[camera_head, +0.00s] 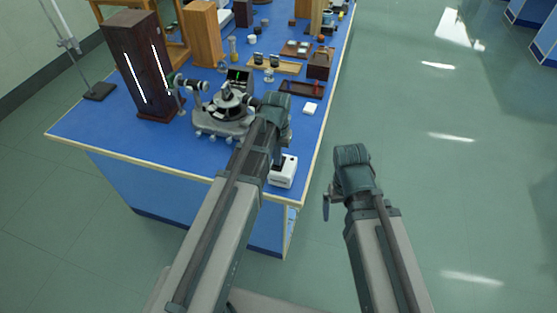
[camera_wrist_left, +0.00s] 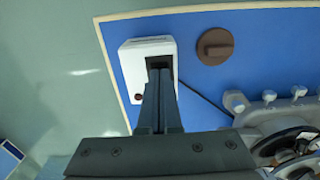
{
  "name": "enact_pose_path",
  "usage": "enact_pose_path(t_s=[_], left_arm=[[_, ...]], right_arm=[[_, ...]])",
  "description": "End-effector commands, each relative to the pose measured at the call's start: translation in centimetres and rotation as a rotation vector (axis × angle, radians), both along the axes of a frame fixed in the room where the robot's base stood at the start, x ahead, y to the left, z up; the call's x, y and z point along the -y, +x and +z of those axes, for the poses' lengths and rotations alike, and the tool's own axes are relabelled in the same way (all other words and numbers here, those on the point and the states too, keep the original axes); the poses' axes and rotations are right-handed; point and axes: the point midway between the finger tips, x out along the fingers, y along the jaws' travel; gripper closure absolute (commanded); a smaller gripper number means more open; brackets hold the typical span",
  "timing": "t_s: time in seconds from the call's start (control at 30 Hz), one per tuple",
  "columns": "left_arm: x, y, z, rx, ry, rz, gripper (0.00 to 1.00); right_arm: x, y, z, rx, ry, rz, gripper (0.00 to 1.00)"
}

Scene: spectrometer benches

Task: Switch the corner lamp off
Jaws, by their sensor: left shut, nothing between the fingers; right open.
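A white box (camera_head: 284,173) with a dark slot in its top sits at the near right corner of the blue bench. In the left wrist view the box (camera_wrist_left: 133,72) has a small dark red spot and a dark cable (camera_wrist_left: 205,102) beside it. My left gripper (camera_head: 277,163) is shut and empty; its tips (camera_wrist_left: 158,68) are over the slot and hide part of it. I cannot tell whether they touch. A tall dark brown housing (camera_head: 127,45) shows two bright white slits. I cannot tell whether it is the lamp. My right gripper (camera_head: 327,206) is open, off the bench.
A spectrometer (camera_head: 228,105) stands on the bench left of my left arm. A brown disc (camera_wrist_left: 230,57) lies beside the white box. Small trays and wooden boxes (camera_head: 202,35) stand further back. The floor right of the bench is clear.

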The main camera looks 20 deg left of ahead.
Motion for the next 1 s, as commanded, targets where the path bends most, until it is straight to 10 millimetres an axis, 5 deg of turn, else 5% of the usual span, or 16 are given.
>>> enact_pose_path(t_s=[1.0], left_arm=[[0.0, 0.0, 7.0, 0.000, 0.000, 0.000, 1.00]], right_arm=[[0.0, 0.0, 7.0, 0.000, 0.000, 0.001, 0.00]])
